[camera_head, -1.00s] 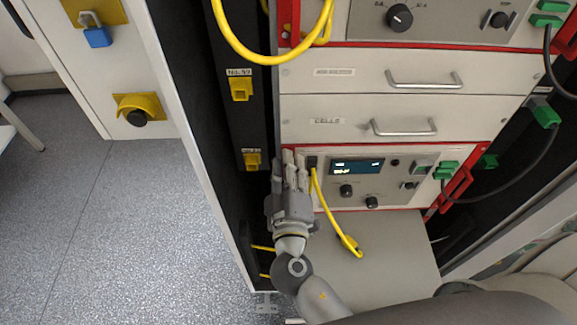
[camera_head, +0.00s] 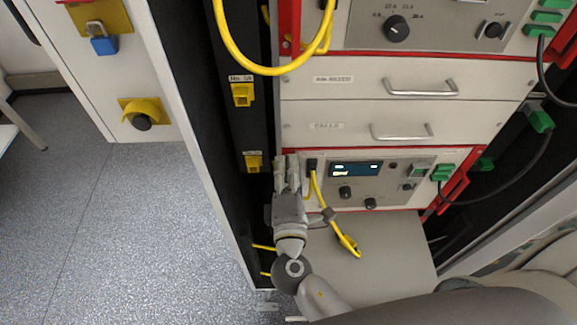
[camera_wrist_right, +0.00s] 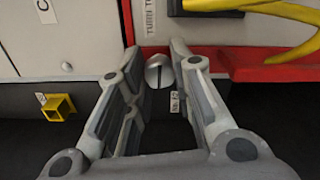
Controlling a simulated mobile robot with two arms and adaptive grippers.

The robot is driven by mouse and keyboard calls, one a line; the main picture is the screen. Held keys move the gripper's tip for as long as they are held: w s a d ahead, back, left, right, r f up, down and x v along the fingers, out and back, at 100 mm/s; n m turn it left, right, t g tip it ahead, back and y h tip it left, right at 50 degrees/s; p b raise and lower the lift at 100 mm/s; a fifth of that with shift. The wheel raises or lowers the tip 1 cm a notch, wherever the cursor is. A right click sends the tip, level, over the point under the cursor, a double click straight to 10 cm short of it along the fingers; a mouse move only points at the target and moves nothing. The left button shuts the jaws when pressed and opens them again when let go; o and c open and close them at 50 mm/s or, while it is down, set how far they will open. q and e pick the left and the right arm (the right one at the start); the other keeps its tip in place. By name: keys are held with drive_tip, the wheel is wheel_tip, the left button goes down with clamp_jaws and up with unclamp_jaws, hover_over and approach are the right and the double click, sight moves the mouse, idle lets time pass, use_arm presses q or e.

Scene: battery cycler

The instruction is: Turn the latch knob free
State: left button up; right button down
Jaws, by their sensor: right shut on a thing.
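The latch knob (camera_wrist_right: 158,71) is a small rounded grey metal knob with a dark slot, at a red strip in the right wrist view. My right gripper (camera_wrist_right: 158,62) has its two fingers on either side of the knob and is shut on it. In the head view my right gripper (camera_head: 287,163) is at the left edge of the lowest instrument panel (camera_head: 320,190), and its fingers hide the knob there. My left gripper is not in view.
A yellow cable (camera_head: 325,206) hangs from the panel close to the right of my gripper. Yellow sockets (camera_head: 242,95) line the dark post at left. Two drawers with handles (camera_head: 402,132) are above. A grey shelf (camera_head: 395,240) lies below the panel.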

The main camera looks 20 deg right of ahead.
drive_tip(key=shift+f+n, duration=0.15)
drive_tip(key=shift+n, duration=0.35)
drive_tip(key=c, duration=1.5)
unclamp_jaws()
drive_tip(key=shift+c, duration=0.2)
drive_tip(key=shift+s, duration=0.1)
drive_tip(key=v, duration=1.2)
